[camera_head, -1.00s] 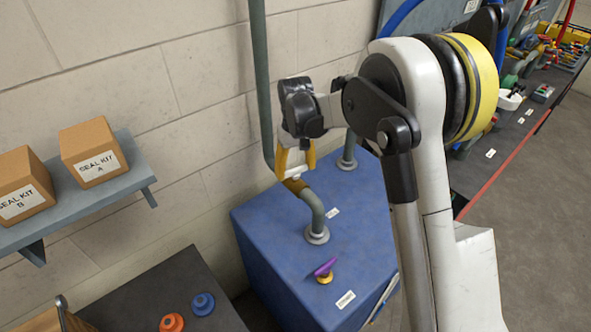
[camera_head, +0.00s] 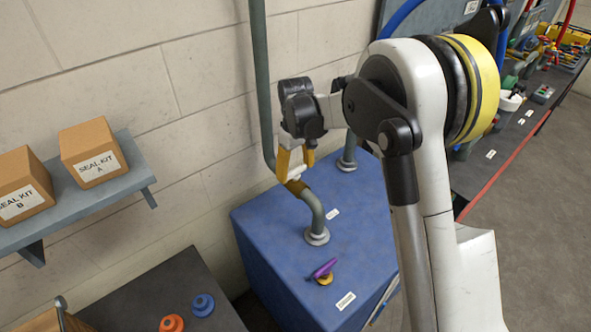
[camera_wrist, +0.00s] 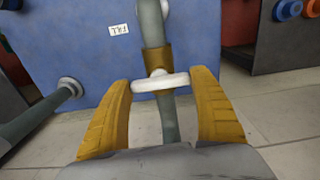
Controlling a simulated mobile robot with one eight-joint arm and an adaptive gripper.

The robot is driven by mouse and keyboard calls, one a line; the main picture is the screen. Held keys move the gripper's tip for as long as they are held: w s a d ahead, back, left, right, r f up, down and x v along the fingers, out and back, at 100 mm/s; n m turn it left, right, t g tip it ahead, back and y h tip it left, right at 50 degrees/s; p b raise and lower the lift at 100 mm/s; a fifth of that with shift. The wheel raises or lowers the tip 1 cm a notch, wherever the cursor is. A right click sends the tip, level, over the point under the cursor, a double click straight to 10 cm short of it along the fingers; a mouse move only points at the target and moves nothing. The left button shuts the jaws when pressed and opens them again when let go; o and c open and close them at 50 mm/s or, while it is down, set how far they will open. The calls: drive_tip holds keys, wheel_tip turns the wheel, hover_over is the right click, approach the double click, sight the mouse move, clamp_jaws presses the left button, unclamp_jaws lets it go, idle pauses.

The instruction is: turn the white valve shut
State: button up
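The white valve (camera_wrist: 160,82) is a flat white handle on a brass-coloured body in a grey-green pipe. In the wrist view the handle lies crosswise to the pipe, its two ends against my gripper's yellow fingers. My gripper (camera_wrist: 161,82) is shut on it, one finger at each end. In the head view my gripper (camera_head: 296,171) points down at the bent pipe above the blue cabinet. The white valve is small there and partly hidden by the fingers.
The blue cabinet (camera_head: 275,262) carries a purple lever (camera_head: 322,268) on a brass fitting, near the pipe's flange. A shelf (camera_head: 75,205) with two seal kit boxes is at left. A dark bench with orange and blue knobs (camera_head: 203,305) is at lower left.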

sight(296, 169)
drive_tip(key=o, duration=0.4)
drive_tip(key=shift+c, duration=0.2)
drive_tip(key=shift+r, duration=0.1)
wheel_tip(296, 169, up, 12)
idle(0.4)
